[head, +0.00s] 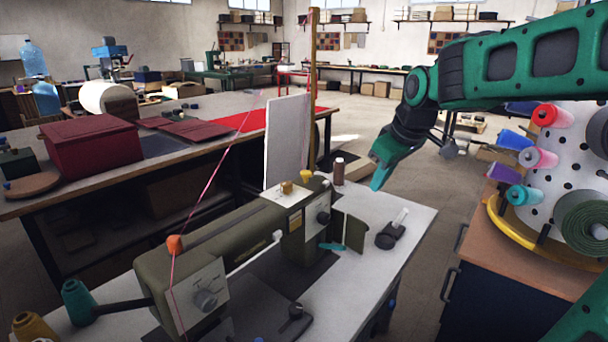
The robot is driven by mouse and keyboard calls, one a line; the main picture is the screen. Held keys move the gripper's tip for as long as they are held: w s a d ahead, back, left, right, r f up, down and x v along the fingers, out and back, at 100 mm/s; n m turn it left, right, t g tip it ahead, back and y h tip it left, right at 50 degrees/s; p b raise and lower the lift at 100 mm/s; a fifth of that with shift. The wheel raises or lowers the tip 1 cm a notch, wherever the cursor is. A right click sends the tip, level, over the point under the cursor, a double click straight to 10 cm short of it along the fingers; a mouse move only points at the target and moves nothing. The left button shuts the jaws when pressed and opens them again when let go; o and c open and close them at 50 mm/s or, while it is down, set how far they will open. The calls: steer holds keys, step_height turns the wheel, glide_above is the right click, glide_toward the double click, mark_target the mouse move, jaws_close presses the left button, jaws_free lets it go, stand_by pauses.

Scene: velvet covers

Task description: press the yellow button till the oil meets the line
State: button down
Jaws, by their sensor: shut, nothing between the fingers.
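An olive sewing machine (215,237) stands on a pale worktable (405,262). A small yellow button-like piece (306,175) sits on top of the machine's right end, beside a brass knob (286,187). My gripper (378,180) is shut and empty, pointing down to the right of the machine's head, apart from the yellow piece. No oil level or line can be made out at this size.
A dark bottle (339,171) and a white panel (287,143) stand behind the machine head. A black holder with a white stick (390,233) is on the table's right. Thread spools on a pegboard (560,160) stand at right. Floor between is clear.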

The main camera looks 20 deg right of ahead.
mark_target(309, 173)
steer(key=w+a+r+n+t+y, duration=0.2)
steer(key=w+a+r+n, duration=0.5)
steer(key=w, duration=0.8)
steer(key=a+r+t, duration=0.1)
steer(key=a+r, duration=0.2)
steer(key=a, duration=0.2)
steer(key=shift+a+n+y, duration=0.25)
steer(key=shift+n+y, duration=0.05)
steer(key=shift+n, duration=0.1)
steer(key=shift+w+f, duration=0.1)
steer(key=shift+f, duration=0.05)
steer(key=shift+f, duration=4.3)
steer(key=shift+f, duration=1.25)
steer(key=shift+r, duration=1.3)
steer(key=shift+r, duration=2.5)
